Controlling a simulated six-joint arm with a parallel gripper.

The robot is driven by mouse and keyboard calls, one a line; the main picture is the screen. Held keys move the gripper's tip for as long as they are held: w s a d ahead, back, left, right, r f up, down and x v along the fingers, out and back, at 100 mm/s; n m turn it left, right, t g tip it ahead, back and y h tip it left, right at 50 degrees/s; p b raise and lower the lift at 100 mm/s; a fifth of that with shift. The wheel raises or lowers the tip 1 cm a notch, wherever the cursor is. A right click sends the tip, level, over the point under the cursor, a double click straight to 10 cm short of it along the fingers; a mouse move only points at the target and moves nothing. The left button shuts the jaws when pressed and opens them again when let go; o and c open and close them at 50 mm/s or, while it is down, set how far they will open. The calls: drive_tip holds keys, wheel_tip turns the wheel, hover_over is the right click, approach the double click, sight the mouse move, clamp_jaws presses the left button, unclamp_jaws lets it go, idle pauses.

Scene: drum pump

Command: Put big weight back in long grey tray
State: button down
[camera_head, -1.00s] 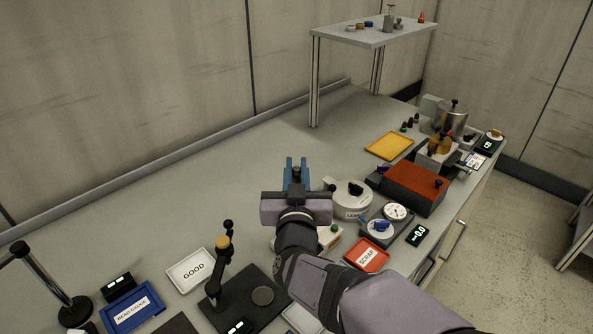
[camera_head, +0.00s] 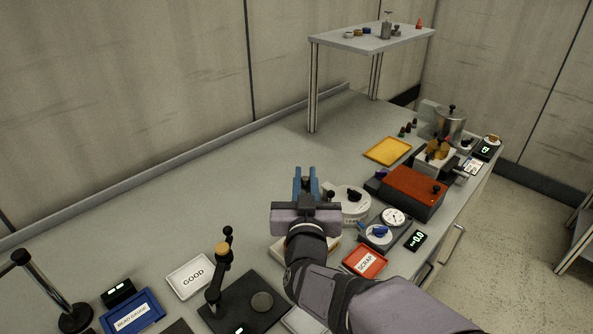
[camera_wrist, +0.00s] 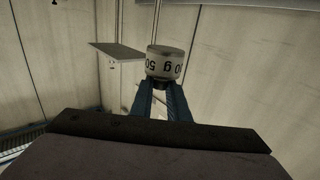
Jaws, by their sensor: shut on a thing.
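My gripper (camera_head: 305,178) is raised above the middle of the bench, its blue fingers pointing away from the camera. In the wrist view my gripper (camera_wrist: 163,85) is shut on a pale cylindrical weight (camera_wrist: 165,62). Its printed number and "g" appear upside down, and only part of the number shows. In the head view the weight is largely hidden at the fingers. I cannot pick out the long grey tray for certain; a pale grey edge (camera_head: 302,320) shows beside my arm at the bottom, mostly hidden.
A white GOOD tray (camera_head: 193,277), a black stand (camera_head: 222,280) and a blue bead gauge tray (camera_head: 132,314) are at left. A red SCRAP tray (camera_head: 365,263), a round white device (camera_head: 349,204) and a red-brown box (camera_head: 413,192) are at right. The back bench is clear below a raised shelf (camera_head: 370,40).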

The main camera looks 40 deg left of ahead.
drive_tip(key=w+d+f+b, duration=0.1)
drive_tip(key=d+f+b, duration=0.4)
drive_tip(key=d+f, duration=0.8)
wheel_tip(320, 180, down, 3)
drive_tip(key=shift+w+r+b, duration=0.15)
drive_tip(key=shift+r+b, duration=0.05)
drive_tip(key=shift+b, duration=0.1)
drive_tip(key=shift+f+b, duration=1)
drive_tip(key=shift+f, duration=0.4)
drive_tip(key=shift+f+b, duration=0.4)
drive_tip(key=shift+b, duration=0.25)
